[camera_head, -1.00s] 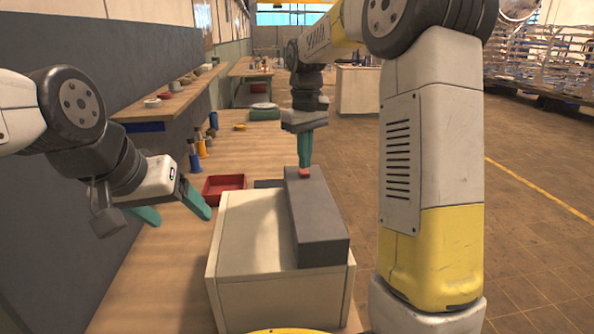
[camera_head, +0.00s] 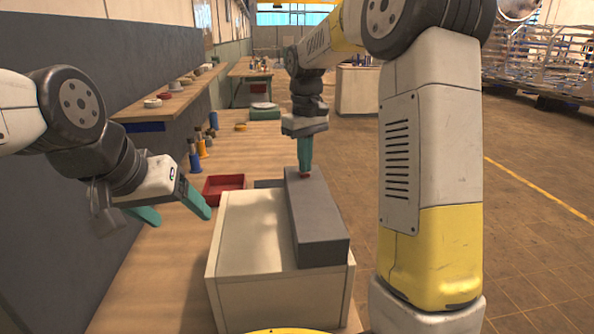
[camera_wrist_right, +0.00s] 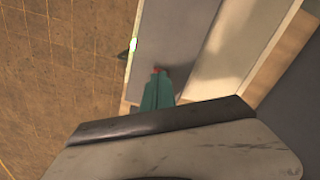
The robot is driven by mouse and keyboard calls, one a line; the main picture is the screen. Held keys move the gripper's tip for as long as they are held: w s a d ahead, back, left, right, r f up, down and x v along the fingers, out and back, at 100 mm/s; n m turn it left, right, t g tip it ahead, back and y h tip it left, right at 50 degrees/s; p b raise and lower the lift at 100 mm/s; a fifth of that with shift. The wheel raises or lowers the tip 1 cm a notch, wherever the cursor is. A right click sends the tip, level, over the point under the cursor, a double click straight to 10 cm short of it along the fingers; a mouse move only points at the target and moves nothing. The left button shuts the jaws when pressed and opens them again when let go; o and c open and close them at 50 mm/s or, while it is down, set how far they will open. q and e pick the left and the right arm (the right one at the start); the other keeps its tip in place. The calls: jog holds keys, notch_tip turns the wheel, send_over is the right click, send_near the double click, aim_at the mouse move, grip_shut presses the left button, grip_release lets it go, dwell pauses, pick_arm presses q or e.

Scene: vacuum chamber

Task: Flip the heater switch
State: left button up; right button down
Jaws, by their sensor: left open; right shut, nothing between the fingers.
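The grey box lies on a cream-coloured cabinet (camera_head: 245,235).
A red tray (camera_head: 223,183) stands on the wooden bench (camera_head: 150,270) behind the cabinet. Several bottles (camera_head: 200,145) stand near the wall. A wooden shelf (camera_head: 170,105) with small items runs along the left wall. The floor to the right is open.

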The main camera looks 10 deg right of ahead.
jog(key=shift+f, duration=0.35)
jog(key=shift+r, duration=3.45)
jog(key=shift+r, duration=0.1)
